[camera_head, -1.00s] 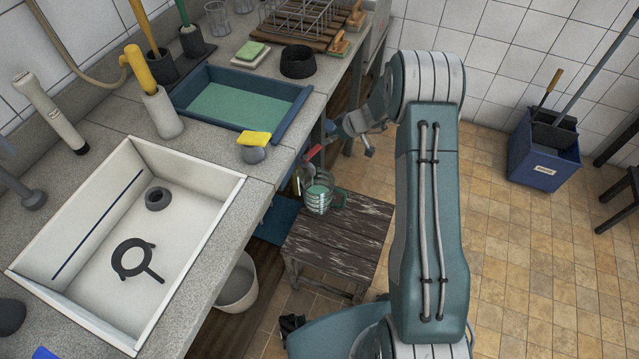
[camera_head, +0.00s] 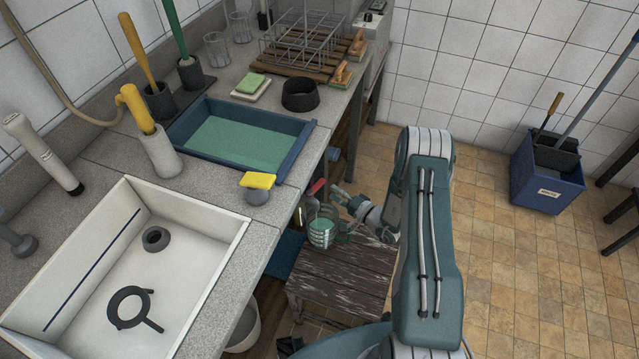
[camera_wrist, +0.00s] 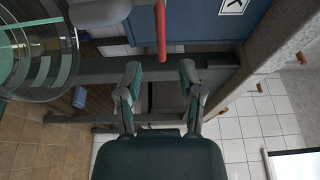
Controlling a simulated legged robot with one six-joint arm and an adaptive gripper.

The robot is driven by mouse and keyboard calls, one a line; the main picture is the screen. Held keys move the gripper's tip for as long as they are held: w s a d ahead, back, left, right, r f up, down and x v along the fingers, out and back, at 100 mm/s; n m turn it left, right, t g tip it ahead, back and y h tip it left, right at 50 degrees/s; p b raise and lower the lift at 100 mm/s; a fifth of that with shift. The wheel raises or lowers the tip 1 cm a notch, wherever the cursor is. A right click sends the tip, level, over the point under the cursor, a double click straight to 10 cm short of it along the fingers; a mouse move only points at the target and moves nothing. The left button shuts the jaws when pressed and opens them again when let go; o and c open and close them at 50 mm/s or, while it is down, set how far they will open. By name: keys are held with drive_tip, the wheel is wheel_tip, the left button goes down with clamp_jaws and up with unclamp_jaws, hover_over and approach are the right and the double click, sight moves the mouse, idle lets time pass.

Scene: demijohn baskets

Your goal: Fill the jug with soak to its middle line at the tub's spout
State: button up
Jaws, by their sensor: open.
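The glass jug (camera_head: 322,232) stands on the dark wooden stool (camera_head: 345,282), beside the counter's front, with green soak in it. In the wrist view the jug (camera_wrist: 38,55) is cut off at the left edge; its green bands show, but I cannot tell the level against the middle line. The blue tub (camera_head: 290,150) in the counter holds green soak (camera_head: 235,143). A red lever (camera_head: 316,187) is above the jug; in the wrist view the lever (camera_wrist: 160,32) lies ahead, between and beyond my fingertips. My gripper (camera_wrist: 160,75) is open and empty, right of the lever in the head view (camera_head: 339,197).
A white sink (camera_head: 185,212) is at the left of the counter. A yellow sponge on a grey holder (camera_head: 257,188) sits at the counter's front edge. A white bucket (camera_head: 244,330) stands below. The tiled floor to the right is open, with a blue mop bucket (camera_head: 545,178) at the back.

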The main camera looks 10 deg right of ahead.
sight(322, 186)
drive_tip(key=x, duration=0.6)
drive_tip(key=shift+w+a, duration=0.1)
drive_tip(key=shift+a, duration=0.1)
clamp_jaws()
